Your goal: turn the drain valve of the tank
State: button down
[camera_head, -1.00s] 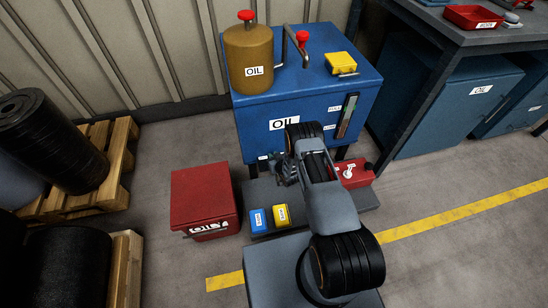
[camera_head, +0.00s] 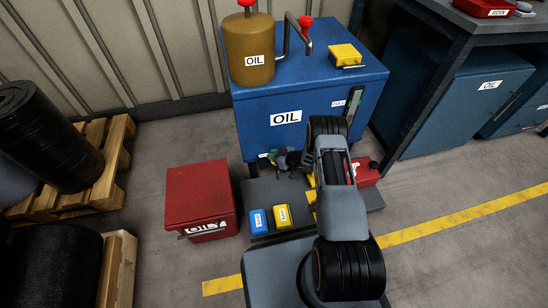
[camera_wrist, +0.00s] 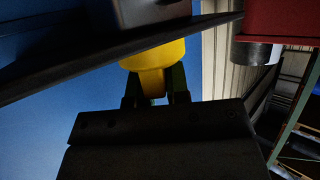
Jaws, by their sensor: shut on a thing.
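The tank (camera_head: 300,95) is a blue box labelled OIL, standing at the back centre in the head view. My gripper (camera_head: 287,160) is low at its front face, small and partly hidden by my arm. In the wrist view a yellow part (camera_wrist: 158,55), apparently the drain valve's handle, sits between the dark fingers of my gripper (camera_wrist: 155,92). The gripper is shut on it. The valve's body and the handle's turn angle cannot be made out in the head view.
A red box (camera_head: 200,190) stands left of a low grey platform (camera_head: 262,192). Small blue (camera_head: 258,221) and yellow (camera_head: 283,216) boxes sit on it, and a red item (camera_head: 366,172) lies right of my arm. A dark workbench (camera_head: 425,110) stands at right, pallets (camera_head: 115,165) at left.

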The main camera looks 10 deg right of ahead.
dwell(0.6)
jog(key=c, duration=1.1)
grip_release()
jog(key=p+v, duration=0.4)
jog(key=v, duration=0.9)
jog(key=shift+s+d, duration=0.15)
jog(key=shift+d, duration=0.2)
jog(key=shift+r, duration=0.15)
